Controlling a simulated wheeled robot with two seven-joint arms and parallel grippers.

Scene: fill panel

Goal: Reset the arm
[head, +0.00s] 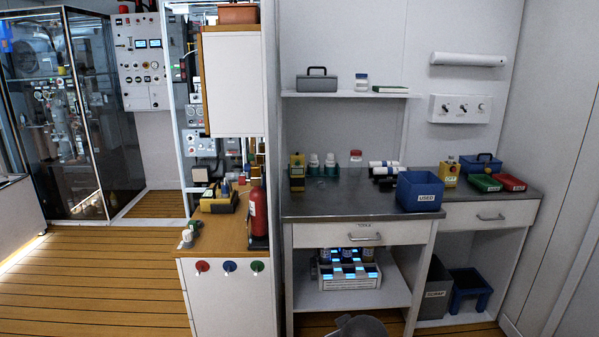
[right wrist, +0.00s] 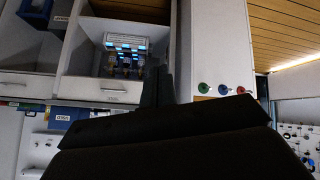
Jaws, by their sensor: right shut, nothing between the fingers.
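My right gripper (right wrist: 157,68) shows in the right wrist view as a dark shape with its fingers together and nothing between them. That view is upside down. The fingers stand out in front of the white cabinets, apart from everything I can see there. I cannot make out either gripper in the head view. The front panel of the low cabinet (head: 228,300) carries a red knob (head: 202,266), a blue knob (head: 229,266) and a green knob (head: 257,267). The knobs also show right of the fingers in the right wrist view.
A steel-topped bench (head: 340,203) holds a blue USED bin (head: 420,191) and bottles. A lit rack (head: 349,275) with bottles stands on its lower shelf. A red extinguisher (head: 258,213) and a yellow device (head: 219,203) stand on the wooden counter. The plank floor (head: 90,280) at left is clear.

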